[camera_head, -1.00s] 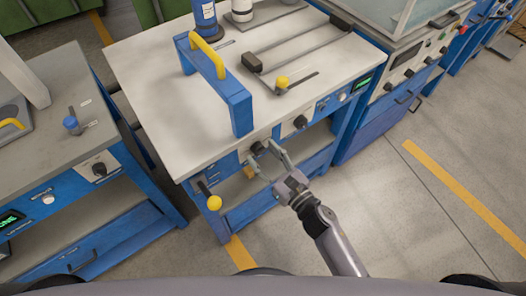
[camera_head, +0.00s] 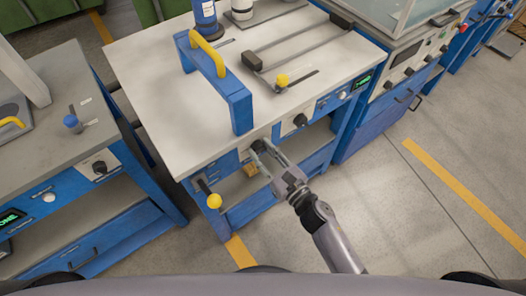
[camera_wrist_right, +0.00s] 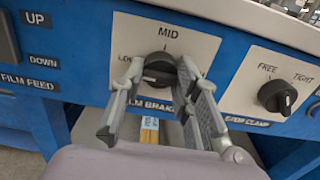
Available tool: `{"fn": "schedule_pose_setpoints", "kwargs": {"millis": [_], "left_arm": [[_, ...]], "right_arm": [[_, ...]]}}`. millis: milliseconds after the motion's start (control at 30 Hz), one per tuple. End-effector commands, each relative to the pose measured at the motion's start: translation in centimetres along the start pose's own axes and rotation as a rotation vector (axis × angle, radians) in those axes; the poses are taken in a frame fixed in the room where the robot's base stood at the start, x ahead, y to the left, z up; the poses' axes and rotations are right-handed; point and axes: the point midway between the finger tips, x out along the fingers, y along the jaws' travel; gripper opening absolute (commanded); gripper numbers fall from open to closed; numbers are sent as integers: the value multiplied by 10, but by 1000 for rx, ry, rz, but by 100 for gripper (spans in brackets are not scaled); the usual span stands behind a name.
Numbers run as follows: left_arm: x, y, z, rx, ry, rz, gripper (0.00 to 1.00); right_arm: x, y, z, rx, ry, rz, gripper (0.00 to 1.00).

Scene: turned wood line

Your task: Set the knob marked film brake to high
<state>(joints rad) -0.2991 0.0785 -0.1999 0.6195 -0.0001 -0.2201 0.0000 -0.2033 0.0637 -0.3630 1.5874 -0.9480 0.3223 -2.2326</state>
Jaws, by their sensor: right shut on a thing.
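The film brake knob (camera_wrist_right: 160,68) is a black dial on a white plate (camera_wrist_right: 193,42) on the blue front panel of the white-topped bench. "MID" shows above it and part of "LOW" at its left; the mark on the right is hidden behind a finger. My right gripper (camera_head: 262,150) is shut on this knob, one finger on each side, as the right wrist view shows too (camera_wrist_right: 162,78). Which mark the knob points to I cannot tell for sure. My left gripper is not in view.
To the right sits another black knob (camera_wrist_right: 277,96), marked "FREE" and "TIGHT". An up/down film feed switch (camera_wrist_right: 8,40) is at the left. A lever with a yellow ball (camera_head: 214,201) sticks out left of my gripper. The floor at the right is clear.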

Motion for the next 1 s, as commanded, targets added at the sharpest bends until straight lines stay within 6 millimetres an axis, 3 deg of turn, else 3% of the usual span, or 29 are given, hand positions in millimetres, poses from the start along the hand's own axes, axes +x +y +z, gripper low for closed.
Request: {"fn": "schedule_pose_setpoints", "kwargs": {"millis": [133,467,1000], "left_arm": [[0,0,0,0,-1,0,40],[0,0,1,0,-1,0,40],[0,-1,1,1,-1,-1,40]], "right_arm": [[0,0,0,0,0,0,1],[0,0,0,50,1,0,1],[0,0,0,479,0,0,1]]}}
